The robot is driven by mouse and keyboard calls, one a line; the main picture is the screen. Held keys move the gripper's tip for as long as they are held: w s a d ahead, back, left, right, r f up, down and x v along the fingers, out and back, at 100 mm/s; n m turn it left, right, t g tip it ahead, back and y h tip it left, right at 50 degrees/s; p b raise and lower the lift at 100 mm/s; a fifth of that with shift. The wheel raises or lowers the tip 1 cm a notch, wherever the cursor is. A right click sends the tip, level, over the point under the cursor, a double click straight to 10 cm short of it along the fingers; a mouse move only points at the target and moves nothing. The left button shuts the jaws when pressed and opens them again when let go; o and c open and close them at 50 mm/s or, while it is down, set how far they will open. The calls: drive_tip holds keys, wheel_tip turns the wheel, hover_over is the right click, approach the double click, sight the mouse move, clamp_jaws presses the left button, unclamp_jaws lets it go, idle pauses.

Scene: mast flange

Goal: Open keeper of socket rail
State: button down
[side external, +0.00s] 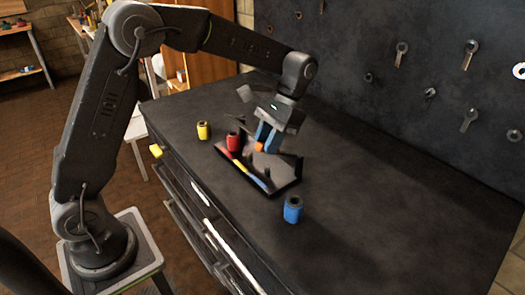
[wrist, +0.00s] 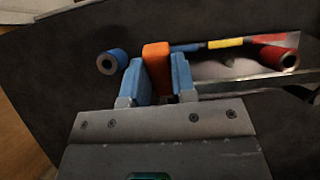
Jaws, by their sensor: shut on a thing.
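The socket rail (side external: 287,186) is a dark tray-like holder on the bench, with red, yellow and blue marks along its front. My gripper (side external: 266,141) is above the rail, its blue fingers shut on the orange keeper (side external: 259,147). The wrist view shows the orange keeper (wrist: 157,53) between both fingers. A red socket (side external: 233,141) is at the rail's left end, by the red mark. A yellow socket (side external: 204,130) stands on the bench to the left. A blue socket (side external: 293,210) stands on the bench in front of the rail's right end. The fingers hide part of the rail.
The dark bench (side external: 400,200) is clear to the right of the rail. A dark wall panel (side external: 420,60) behind it carries several hung wrenches. A yellow drawer-side object (side external: 156,151) shows at the bench's left edge.

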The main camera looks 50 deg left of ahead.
drive_tip(key=shift+w+r+g, duration=0.95)
drive_tip(key=shift+w+g, duration=0.2)
drive_tip(key=shift+g, duration=0.35)
drive_tip(key=c, duration=0.9)
unclamp_jaws()
drive_tip(key=shift+s, duration=0.1)
